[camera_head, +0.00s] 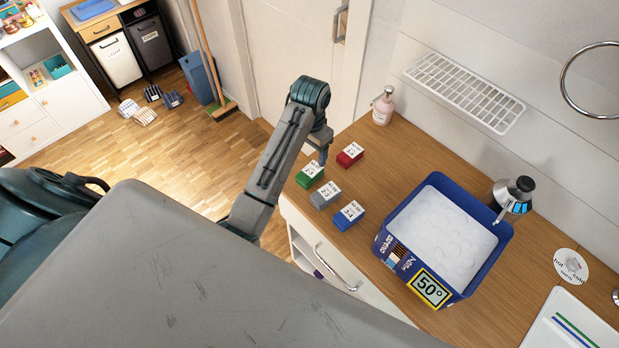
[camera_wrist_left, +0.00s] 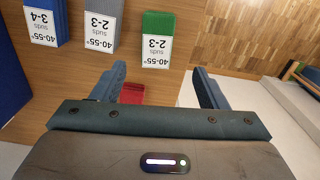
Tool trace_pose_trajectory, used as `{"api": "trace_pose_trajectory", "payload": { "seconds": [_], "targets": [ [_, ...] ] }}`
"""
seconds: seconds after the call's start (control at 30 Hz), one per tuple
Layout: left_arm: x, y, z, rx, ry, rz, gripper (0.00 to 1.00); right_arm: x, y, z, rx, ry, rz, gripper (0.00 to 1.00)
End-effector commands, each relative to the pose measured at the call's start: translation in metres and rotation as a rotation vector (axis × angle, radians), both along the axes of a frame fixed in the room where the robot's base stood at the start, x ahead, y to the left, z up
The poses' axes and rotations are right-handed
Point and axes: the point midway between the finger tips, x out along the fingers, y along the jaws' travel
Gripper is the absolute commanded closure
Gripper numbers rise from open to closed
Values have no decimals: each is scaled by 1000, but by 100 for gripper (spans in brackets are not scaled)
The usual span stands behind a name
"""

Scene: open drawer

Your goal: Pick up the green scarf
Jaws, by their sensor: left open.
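The green scarf (camera_head: 309,175) is a small folded bundle with a white label, on the wooden counter near its left end. In the left wrist view the green scarf (camera_wrist_left: 158,24) lies beyond my fingertips, its label reading 40-55° and 2-3. My left gripper (camera_head: 322,152) hangs over the counter between the green bundle and a red one. In the left wrist view my left gripper (camera_wrist_left: 162,78) has its two fingers spread, with nothing held. The red bundle (camera_wrist_left: 132,93) shows partly behind one finger. My right gripper is not in view.
A red bundle (camera_head: 349,155), a grey bundle (camera_head: 325,195) and a blue bundle (camera_head: 348,215) lie close by. A blue basin (camera_head: 480,287) of suds stands to the right. A pink soap bottle (camera_head: 383,107) stands behind. A drawer handle (camera_head: 335,270) projects below the counter.

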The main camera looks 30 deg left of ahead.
Motion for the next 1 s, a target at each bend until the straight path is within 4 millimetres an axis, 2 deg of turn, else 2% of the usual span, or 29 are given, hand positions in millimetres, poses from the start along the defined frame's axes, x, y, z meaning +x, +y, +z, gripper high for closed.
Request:
{"api": "trace_pose_trajectory", "payload": {
  "seconds": [0.1, 0.23, 0.33, 0.43, 0.6, 0.87, 1.0],
  "targets": [
    [-1, -1, -19, -1, 3, 0, 33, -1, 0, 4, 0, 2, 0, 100],
    [0, -1, -30, -1, 1, 0, 33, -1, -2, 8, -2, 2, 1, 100],
    [0, -4, -40, -2, 4, 0, 33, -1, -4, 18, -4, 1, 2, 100],
    [1, -6, -54, -1, 4, 0, 33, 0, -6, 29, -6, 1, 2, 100],
    [2, -5, -76, 0, 1, 1, 33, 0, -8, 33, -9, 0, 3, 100],
    [2, -5, -82, 1, -1, 0, 33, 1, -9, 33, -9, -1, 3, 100],
    [2, -5, -81, 0, -1, 0, 56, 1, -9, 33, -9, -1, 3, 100]
  ]
}}
